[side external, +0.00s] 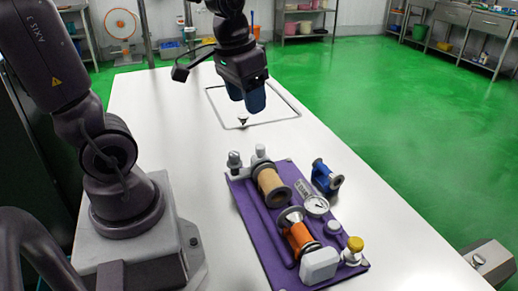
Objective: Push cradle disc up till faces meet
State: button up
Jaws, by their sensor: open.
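My gripper (246,103) hangs over the far part of the white table, with its blue fingers pointing down and nothing visible held. It is well away from the purple tray (247,219). On the tray lie a tan cylinder (268,180) with a dark round flange (281,195) and, nearer, an orange cylinder (298,236) with a grey-rimmed disc (290,216). These two round faces point towards each other with a gap between them. Which one is the cradle disc I cannot tell. Part of the orange cylinder's near end is hidden by a white block (319,265).
A round gauge (316,205), a yellow-topped fitting (354,246) and grey fittings share the tray. A blue clamp-like part (326,177) stands beside it. The table between is clear.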

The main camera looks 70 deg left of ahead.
aim_at(260, 146)
jog(key=w+a+f+g, duration=0.1)
jog(key=w+a+f, duration=0.3)
jog(key=a+f, duration=0.15)
jog(key=w+a+f+g, duration=0.1)
jog(key=w+a+f, duration=0.3)
jog(key=a, duration=0.3)
jog(key=shift+n+h, duration=0.3)
jog(key=shift+n, duration=0.1)
jog(key=f, duration=1.2)
jog(key=shift+s+a, duration=0.1)
jog(key=shift+s, duration=0.15)
